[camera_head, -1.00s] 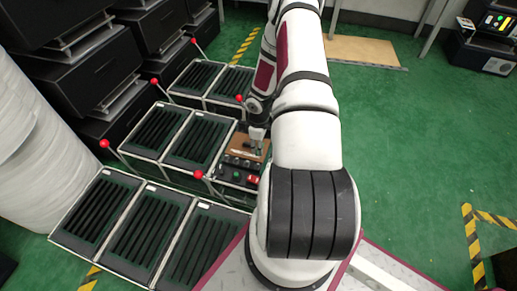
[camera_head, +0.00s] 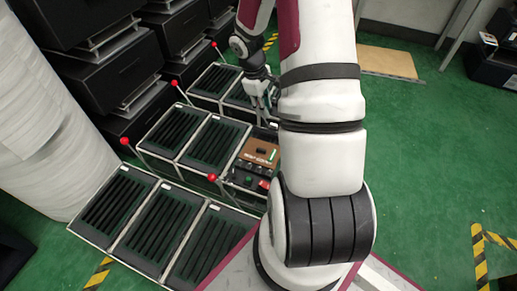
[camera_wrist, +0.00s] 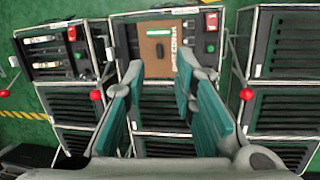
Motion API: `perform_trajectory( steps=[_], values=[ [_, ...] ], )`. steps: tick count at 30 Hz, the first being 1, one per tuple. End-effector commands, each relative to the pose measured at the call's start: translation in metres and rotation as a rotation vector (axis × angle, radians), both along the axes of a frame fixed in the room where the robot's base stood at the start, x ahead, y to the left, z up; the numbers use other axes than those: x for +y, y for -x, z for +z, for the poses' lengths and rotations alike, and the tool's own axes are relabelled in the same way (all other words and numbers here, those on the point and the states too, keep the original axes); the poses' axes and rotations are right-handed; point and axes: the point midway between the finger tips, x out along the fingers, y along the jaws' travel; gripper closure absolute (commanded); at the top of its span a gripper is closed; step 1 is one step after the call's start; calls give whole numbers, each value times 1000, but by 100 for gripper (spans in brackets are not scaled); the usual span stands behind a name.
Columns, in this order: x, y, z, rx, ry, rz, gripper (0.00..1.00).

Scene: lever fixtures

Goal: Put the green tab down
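The small green tab (camera_wrist: 158,33) is a flat green strip near one edge of a brown panel (camera_wrist: 150,62) in the wrist view. It looks flat against the panel, but its exact tilt is too small to tell. In the head view the brown panel (camera_head: 256,151) sits among the dark units, with the tab (camera_head: 273,155) at its right side. My gripper (camera_wrist: 160,78) is open and empty, its two teal-padded fingers apart, with the panel visible between and beyond them. In the head view my gripper (camera_head: 263,103) is above and behind the panel, apart from it.
A control strip with a red button (camera_head: 264,184) adjoins the panel. Slatted dark units surround it, with red-knobbed levers (camera_head: 212,177) sticking up. A lever knob (camera_wrist: 96,95) stands left of my fingers and another (camera_wrist: 246,94) right.

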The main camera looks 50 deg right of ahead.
Motion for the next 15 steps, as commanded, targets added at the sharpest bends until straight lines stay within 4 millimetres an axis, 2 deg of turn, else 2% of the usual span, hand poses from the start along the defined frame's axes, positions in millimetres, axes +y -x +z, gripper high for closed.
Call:
perform_trajectory(
  steps=[1, 6, 11, 15],
  values=[
    [11, -2, 30, -3, 30, -10, 75],
    [54, 8, 107, -8, 90, -77, 75],
    [102, 31, 168, -32, 116, -141, 75],
    [147, 60, 211, -61, 112, -194, 75]
  ],
)
